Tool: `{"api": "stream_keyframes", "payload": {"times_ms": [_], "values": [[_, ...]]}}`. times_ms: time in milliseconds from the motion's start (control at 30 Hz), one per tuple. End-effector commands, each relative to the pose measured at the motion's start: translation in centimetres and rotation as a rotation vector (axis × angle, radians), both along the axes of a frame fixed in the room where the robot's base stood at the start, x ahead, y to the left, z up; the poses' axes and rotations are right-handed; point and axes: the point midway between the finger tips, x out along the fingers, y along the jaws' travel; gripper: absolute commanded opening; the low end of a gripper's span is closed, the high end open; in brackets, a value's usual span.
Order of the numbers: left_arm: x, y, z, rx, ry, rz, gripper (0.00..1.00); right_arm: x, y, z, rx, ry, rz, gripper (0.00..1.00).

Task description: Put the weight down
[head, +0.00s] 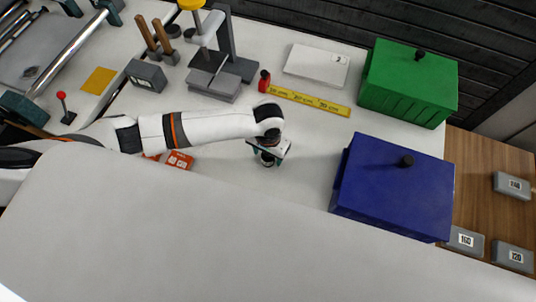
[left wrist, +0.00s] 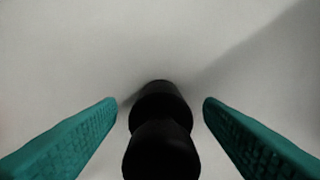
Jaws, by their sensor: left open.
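A black weight (left wrist: 162,150) with a narrow waist shows in the left wrist view, against a plain pale surface. It is between the two teal fingers of my left gripper (head: 268,160), with a gap on each side. The fingers are open and do not touch it. In the head view my left gripper points down low over the white table (head: 310,130), left of the blue box. The gripper hides most of the weight there. My right gripper is not in view.
A blue box (head: 395,190) with a black knob stands to the right of my gripper, and a green box (head: 408,82) behind it. A yellow ruler (head: 308,101), a small red bottle (head: 264,81) and a grey stand (head: 215,80) lie behind. An orange-red box (head: 179,160) is near my arm.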

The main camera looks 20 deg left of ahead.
Motion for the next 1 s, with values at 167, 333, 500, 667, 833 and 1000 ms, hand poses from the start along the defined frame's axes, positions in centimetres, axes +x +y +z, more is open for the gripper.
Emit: {"api": "stream_keyframes", "payload": {"times_ms": [167, 333, 500, 667, 833, 1000], "values": [[0.0, 0.0, 0.0, 0.0, 0.0, 0.0, 0.4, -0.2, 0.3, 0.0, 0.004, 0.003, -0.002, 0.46], [0.0, 0.0, 0.0, 0.0, 0.001, 0.0, 0.12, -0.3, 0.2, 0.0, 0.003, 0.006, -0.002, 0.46], [0.1, -0.1, 0.1, -0.001, -0.001, 0.0, 0.0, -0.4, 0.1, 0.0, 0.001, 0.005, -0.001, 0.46], [0.1, 0.0, 0.2, -0.001, -0.002, 0.0, 0.0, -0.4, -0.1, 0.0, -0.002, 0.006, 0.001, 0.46], [0.1, -0.1, 2.0, -0.004, -0.002, 0.0, 0.0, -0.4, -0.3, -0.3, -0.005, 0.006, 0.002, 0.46], [0.1, -0.1, 5.4, -0.004, -0.004, -0.001, 0.0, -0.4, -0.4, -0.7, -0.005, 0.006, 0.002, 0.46]]}}
